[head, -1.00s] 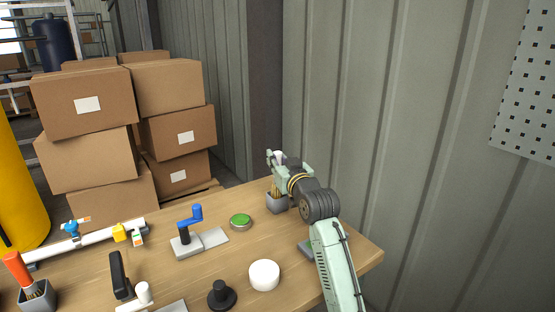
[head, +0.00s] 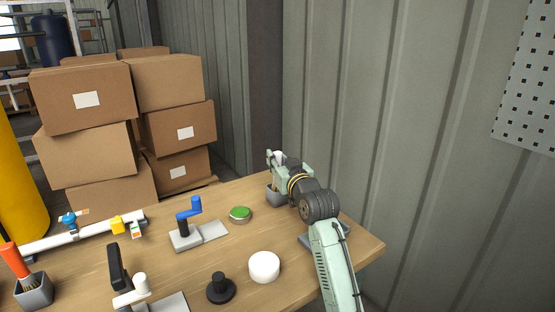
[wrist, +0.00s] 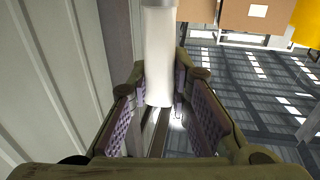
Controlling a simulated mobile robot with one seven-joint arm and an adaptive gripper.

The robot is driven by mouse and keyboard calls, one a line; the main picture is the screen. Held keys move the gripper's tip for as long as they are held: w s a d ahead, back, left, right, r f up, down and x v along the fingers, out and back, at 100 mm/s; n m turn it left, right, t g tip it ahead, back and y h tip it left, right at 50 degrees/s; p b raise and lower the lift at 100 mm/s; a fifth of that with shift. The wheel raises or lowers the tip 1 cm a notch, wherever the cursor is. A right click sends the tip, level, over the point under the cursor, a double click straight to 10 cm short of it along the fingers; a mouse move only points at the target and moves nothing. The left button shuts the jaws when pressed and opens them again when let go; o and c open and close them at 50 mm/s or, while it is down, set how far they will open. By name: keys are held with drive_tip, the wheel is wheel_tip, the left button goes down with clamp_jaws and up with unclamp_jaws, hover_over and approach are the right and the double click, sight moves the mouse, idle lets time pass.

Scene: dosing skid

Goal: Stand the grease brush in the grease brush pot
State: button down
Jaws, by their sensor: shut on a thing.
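My gripper (head: 275,160) is at the back right of the table, shut on the white handle of the grease brush (head: 277,154). The white handle also shows between the finger pads in the wrist view (wrist: 159,60). The brush hangs roughly upright with its tan bristles down. A grey square pot, which I take as the grease brush pot (head: 273,198), stands right below. The bristles appear to reach into its mouth. My gripper and wrist partly hide the pot, and I cannot tell whether the bristles touch its floor.
An orange-handled brush (head: 15,260) stands in another grey pot (head: 35,294) at the front left. A green-topped tin (head: 240,213), a blue-handled valve (head: 190,210), a white round cap (head: 264,266) and a black knob (head: 221,289) lie on the table. A corrugated wall (head: 400,120) rises behind.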

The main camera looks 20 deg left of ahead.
drive_tip(key=shift+f+b, duration=0.35)
drive_tip(key=shift+f, duration=0.2)
drive_tip(key=c, duration=1.4)
unclamp_jaws()
drive_tip(key=shift+s, duration=0.1)
drive_tip(key=v, duration=1.2)
